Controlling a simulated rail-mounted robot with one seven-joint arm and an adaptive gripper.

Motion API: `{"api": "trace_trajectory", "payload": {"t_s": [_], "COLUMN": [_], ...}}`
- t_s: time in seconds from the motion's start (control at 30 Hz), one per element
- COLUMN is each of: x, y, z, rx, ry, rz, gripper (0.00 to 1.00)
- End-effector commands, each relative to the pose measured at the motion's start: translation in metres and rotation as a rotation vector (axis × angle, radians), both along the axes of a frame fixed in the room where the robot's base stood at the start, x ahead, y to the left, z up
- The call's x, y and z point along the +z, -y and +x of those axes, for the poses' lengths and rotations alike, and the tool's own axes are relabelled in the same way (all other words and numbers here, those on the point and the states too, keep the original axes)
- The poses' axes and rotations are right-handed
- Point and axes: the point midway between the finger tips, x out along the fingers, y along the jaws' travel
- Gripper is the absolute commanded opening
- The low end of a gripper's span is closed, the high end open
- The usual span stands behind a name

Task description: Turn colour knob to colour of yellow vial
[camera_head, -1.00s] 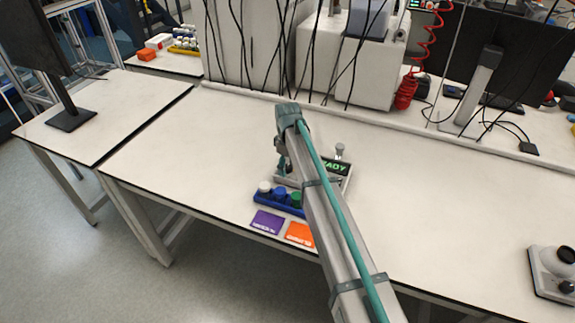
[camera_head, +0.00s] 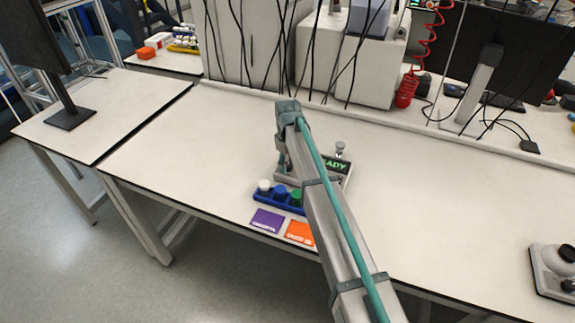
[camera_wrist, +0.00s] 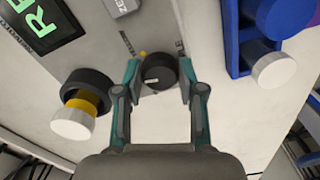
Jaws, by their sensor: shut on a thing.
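The black colour knob (camera_wrist: 158,73) sits on the device's panel in the wrist view. A small yellow mark shows beside its upper left edge, and a pale mark on its face. My gripper (camera_wrist: 159,77) has its two teal fingers on either side of the knob, shut on it. The yellow vial (camera_wrist: 82,106), with a white cap and a yellow band, stands in a black round holder left of the gripper. In the head view my arm covers much of the device (camera_head: 340,170), and the knob is hidden.
A green-lettered display (camera_wrist: 42,22) is at the wrist view's upper left. A blue rack (camera_head: 268,197) with capped vials stands before the device, close to my gripper's right in the wrist view. Purple (camera_head: 267,220) and orange (camera_head: 299,233) cards lie in front. The bench at right is largely clear.

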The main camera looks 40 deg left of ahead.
Motion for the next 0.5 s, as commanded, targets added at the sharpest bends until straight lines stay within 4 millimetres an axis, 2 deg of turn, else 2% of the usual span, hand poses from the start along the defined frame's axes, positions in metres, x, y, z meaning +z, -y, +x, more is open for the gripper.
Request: {"api": "trace_trajectory", "payload": {"t_s": [0.5], "x": [-0.0010], "y": [-0.0005], "z": [0.0004], "rx": [-0.470], "ry": [0.001], "rz": [0.001], "gripper": [0.04]}}
